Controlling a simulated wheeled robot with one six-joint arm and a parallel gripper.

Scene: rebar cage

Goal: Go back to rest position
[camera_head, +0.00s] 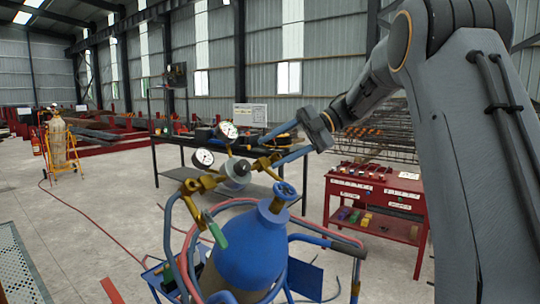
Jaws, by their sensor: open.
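My arm reaches in from the right. My gripper (269,151) is in the middle of the view, pointing left, with its two bluish fingers apart. It is beside the brass fittings of a gas regulator (237,172) with two round gauges, in front of me. I cannot tell whether the fingers touch the fittings; nothing is clearly held. Below stands a blue gas cylinder (250,250) with a blue valve wheel (286,190) on top.
Red and blue hoses and a blue cart frame surround the cylinder. A dark table (172,139) with tools stands behind. A red labelled workbench (385,185) and rebar cage (385,130) are at right. Another cylinder on a yellow cart (58,140) stands far left. Floor at left is mostly clear, with a hose.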

